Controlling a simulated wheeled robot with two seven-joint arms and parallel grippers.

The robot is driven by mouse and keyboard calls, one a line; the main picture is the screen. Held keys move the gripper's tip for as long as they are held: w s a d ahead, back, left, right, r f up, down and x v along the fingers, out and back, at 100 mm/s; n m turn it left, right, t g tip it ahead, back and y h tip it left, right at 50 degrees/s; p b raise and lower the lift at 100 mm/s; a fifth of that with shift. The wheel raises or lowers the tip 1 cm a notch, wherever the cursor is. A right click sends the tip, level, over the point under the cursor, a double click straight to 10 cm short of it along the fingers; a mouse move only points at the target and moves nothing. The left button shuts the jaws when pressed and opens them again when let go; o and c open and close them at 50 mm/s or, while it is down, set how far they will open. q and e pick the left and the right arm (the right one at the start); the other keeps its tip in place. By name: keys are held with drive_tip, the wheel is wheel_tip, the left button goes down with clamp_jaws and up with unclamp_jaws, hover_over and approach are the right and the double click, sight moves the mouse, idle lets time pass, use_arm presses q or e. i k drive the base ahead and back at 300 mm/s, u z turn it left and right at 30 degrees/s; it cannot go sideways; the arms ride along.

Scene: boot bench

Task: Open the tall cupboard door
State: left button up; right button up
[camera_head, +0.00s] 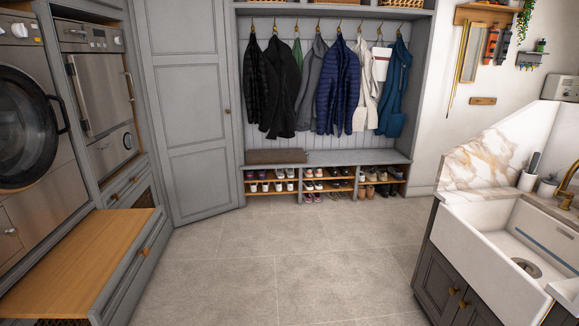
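The tall cupboard door (187,115) is grey and panelled, and stands left of the coat bench. It looks shut, flush with its frame. A small brass knob (227,111) sits near its right edge at about mid height. Neither of my grippers shows in the head view.
The boot bench (360,157) holds shoes under hanging coats. A white sink (490,250) stands at the right. The middle floor (290,265) is clear.

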sight(182, 42)
drive_tip(key=i, duration=2.35)
drive_tip(key=u, duration=0.15)
drive_tip(key=i, duration=3.25)
drive_tip(key=u, duration=0.1)
